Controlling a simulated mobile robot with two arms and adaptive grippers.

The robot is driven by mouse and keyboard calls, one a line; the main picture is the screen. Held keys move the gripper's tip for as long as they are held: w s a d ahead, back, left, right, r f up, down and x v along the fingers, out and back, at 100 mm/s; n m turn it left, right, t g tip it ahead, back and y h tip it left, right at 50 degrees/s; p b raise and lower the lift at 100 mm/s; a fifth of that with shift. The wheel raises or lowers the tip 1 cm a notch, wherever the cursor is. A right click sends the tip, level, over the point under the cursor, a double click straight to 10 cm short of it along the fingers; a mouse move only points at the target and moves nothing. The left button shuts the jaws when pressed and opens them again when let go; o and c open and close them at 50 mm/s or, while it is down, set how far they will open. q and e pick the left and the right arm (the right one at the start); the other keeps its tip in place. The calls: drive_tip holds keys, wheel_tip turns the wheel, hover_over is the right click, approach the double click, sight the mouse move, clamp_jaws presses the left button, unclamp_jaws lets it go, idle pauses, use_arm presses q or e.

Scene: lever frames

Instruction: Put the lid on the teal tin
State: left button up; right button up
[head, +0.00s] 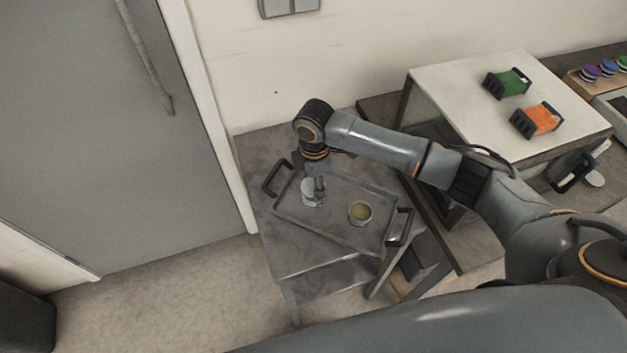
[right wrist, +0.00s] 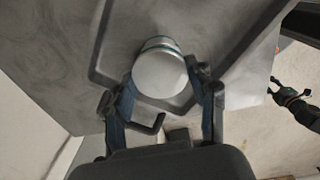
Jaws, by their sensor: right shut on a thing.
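My right gripper (head: 318,196) points down over the left part of the tray. In the right wrist view its fingers (right wrist: 167,92) are shut on a round white lid (right wrist: 159,75). Directly behind the lid is a tin with a teal band (right wrist: 158,43). The tin also shows, pale and partly hidden by the gripper, in the head view (head: 307,187). The lid lies over the tin's top; I cannot tell whether it is seated or just above. A dark gripper, seemingly my left one (right wrist: 284,93), is small at the right edge of the wrist view; its jaw state is unclear.
A second, open tin with yellowish contents (head: 360,212) stands on the grey tray (head: 335,228), right of the gripper. The tray has raised black handles and lies on a grey table (head: 285,262). A white-topped table (head: 450,85) with green and orange items stands at right.

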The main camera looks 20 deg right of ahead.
drive_tip(key=shift+p, duration=0.3)
drive_tip(key=shift+f, duration=0.35)
idle(1.0)
drive_tip(key=shift+f+p, duration=0.15)
drive_tip(key=shift+p, duration=0.4)
drive_tip(key=o, duration=1)
wheel_tip(320, 180, up, 7)
drive_tip(key=p, duration=0.7)
drive_tip(key=shift+p, duration=0.3)
